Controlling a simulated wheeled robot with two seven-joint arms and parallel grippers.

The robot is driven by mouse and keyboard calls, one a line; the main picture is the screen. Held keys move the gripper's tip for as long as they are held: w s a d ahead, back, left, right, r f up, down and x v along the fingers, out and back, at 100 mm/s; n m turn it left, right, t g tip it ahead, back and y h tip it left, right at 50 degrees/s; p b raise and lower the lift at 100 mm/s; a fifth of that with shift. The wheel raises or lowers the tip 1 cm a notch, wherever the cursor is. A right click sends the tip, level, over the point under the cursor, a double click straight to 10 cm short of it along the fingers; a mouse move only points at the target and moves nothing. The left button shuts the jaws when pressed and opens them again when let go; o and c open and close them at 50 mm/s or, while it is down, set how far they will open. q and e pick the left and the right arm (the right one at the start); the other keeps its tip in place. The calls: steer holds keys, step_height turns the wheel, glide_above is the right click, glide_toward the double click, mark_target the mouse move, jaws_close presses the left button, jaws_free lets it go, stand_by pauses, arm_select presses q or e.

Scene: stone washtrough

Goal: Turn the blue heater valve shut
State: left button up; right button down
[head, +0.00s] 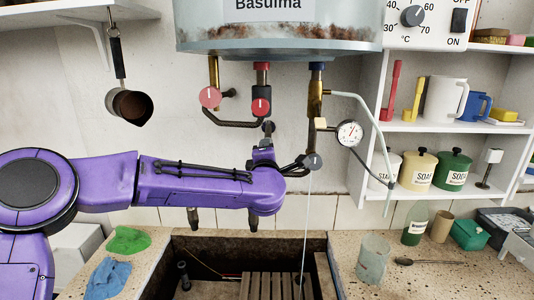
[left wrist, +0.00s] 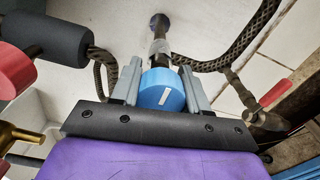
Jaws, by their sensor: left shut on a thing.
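The blue valve knob (left wrist: 162,90) shows in the left wrist view as a round cap with a short white mark, on a stem that runs to the wall. In the head view my left gripper (head: 267,143) is at the wall below the heater (head: 280,32), and my purple wrist hides the knob. My right gripper is in neither view.
Two red valves (head: 209,97) (head: 261,107) and a brass pipe (head: 315,98) with a gauge (head: 349,133) hang close above. A grey knob (head: 313,161) is right of my wrist, a thin pale line below it. The trough (head: 215,290) lies below; shelves (head: 412,126) stand right.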

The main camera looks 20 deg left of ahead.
arm_select(q)
steer(key=shift+r, duration=0.1)
steer(key=o, duration=1.1)
steer(key=shift+c, duration=0.2)
steer(key=shift+s, duration=0.1)
steer(key=b+v, duration=0.4)
steer(key=v, duration=0.6)
steer(key=shift+s, duration=0.2)
steer(key=shift+r, duration=0.1)
